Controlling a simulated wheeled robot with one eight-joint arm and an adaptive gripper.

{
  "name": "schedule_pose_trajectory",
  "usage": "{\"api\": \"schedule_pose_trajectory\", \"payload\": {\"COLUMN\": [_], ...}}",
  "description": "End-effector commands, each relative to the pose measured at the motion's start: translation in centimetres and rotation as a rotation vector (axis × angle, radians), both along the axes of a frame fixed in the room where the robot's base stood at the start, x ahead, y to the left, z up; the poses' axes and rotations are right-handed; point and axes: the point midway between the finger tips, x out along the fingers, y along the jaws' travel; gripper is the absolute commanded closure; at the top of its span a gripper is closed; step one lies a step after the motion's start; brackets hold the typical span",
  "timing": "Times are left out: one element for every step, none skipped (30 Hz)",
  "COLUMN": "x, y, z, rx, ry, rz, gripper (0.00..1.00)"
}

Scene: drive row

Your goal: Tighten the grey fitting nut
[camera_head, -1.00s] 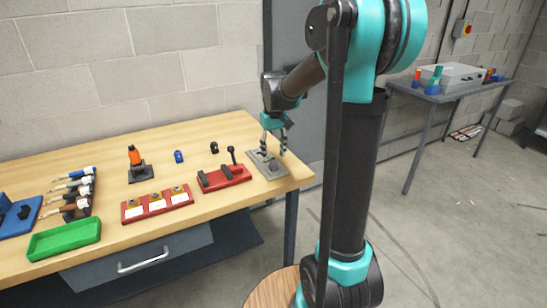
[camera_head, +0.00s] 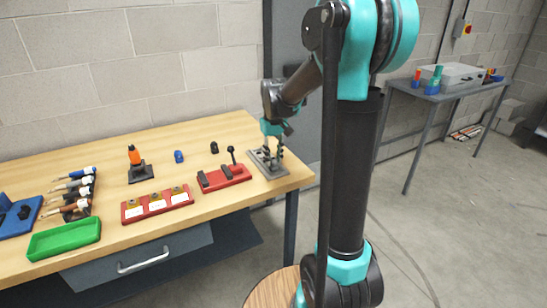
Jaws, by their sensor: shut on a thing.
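A grey metal plate (camera_head: 281,171) with grey fittings lies at the right end of the wooden workbench. My gripper (camera_head: 272,157) points down over the plate, with its fingers low among the fittings. It is shut on what looks like the grey fitting nut, which is small and mostly hidden between the fingers. How far the nut is turned cannot be seen.
A red fixture (camera_head: 226,178) with an upright black lever stands just left of the plate. A red tray (camera_head: 157,205), a green tray (camera_head: 64,240) and an orange-topped tool (camera_head: 135,157) stand farther left. The bench front between them is clear.

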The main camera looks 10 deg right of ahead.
Motion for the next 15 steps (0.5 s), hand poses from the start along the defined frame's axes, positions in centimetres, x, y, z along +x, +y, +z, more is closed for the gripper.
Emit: {"api": "schedule_pose_trajectory", "payload": {"x": [0.0,0.0,0.0,0.0,0.0,0.01,0.01,0.01,0.01,0.01,0.01,0.01,0.02,0.02,0.02], "y": [0.0,0.0,0.0,0.0,0.0,0.0,0.0,0.0,0.0,0.0,0.0,0.0,0.01,0.01,0.01], "z": [0.01,0.01,0.01,0.01,0.01,0.01,0.01,0.01,0.01,0.01,0.01,0.01,0.01,0.01,0.01], "rx": [0.0,0.0,0.0,0.0,0.0,0.0,0.0,0.0,0.0,0.0,0.0,0.0,0.0,0.0,0.0], "ry": [0.0,0.0,0.0,0.0,0.0,0.0,-0.001,-0.001,-0.001,0.0,0.0,0.0,0.0,0.0,0.0], "rz": [-0.007,-0.018,-0.039,-0.061,-0.084,-0.12,-0.147,-0.173,-0.205,-0.227,-0.246,-0.266,-0.278,-0.287,-0.294], "gripper": [1.0,1.0,1.0,1.0,1.0,1.0,1.0,1.0,1.0,1.0,1.0,1.0,1.0,1.0,1.0]}}
